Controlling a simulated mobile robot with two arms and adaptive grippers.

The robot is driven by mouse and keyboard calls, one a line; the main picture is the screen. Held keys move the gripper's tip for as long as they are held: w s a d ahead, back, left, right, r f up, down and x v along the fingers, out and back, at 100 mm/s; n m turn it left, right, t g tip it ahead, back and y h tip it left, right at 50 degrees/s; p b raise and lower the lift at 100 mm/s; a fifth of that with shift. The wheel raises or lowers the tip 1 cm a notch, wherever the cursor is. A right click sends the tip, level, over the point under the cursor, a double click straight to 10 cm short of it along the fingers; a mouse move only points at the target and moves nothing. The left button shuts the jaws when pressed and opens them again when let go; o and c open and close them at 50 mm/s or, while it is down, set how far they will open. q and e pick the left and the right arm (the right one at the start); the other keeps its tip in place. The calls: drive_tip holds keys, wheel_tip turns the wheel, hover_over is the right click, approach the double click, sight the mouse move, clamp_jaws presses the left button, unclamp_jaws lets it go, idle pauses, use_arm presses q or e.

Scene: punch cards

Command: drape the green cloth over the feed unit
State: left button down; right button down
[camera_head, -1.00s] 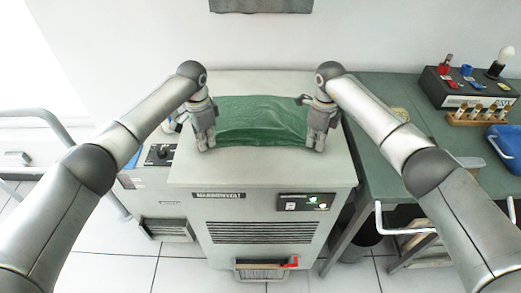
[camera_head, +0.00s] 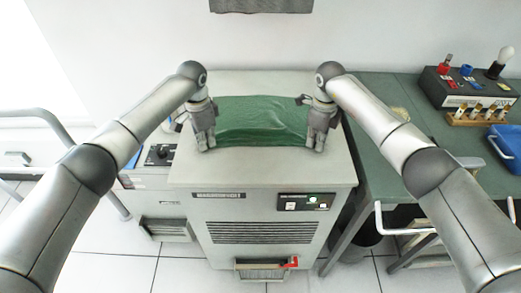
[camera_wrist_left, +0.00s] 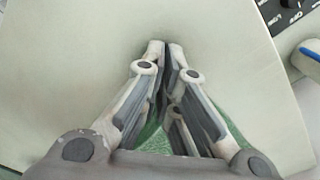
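The green cloth (camera_head: 262,120) is spread between my two grippers over the top of the pale feed unit (camera_head: 262,172). Its near edge sags slightly and ends short of the unit's front edge. My left gripper (camera_head: 206,145) points down at the cloth's left near corner. In the left wrist view my left gripper (camera_wrist_left: 165,46) has its fingertips together, with green cloth (camera_wrist_left: 157,141) between and behind the fingers. My right gripper (camera_head: 318,144) looks closed at the cloth's right near corner. Its fingertips are small in view and the pinched corners are mostly hidden.
A green table (camera_head: 385,95) stands on the right with a dark device (camera_head: 465,88), a wooden rack (camera_head: 478,116) and a blue tray (camera_head: 507,142). A grey control box (camera_head: 150,170) adjoins the unit's left side. The unit's front top strip is bare.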

use_arm(q)
drive_tip(key=shift+r, duration=0.15)
use_arm(e)
drive_tip(key=shift+d, duration=0.1)
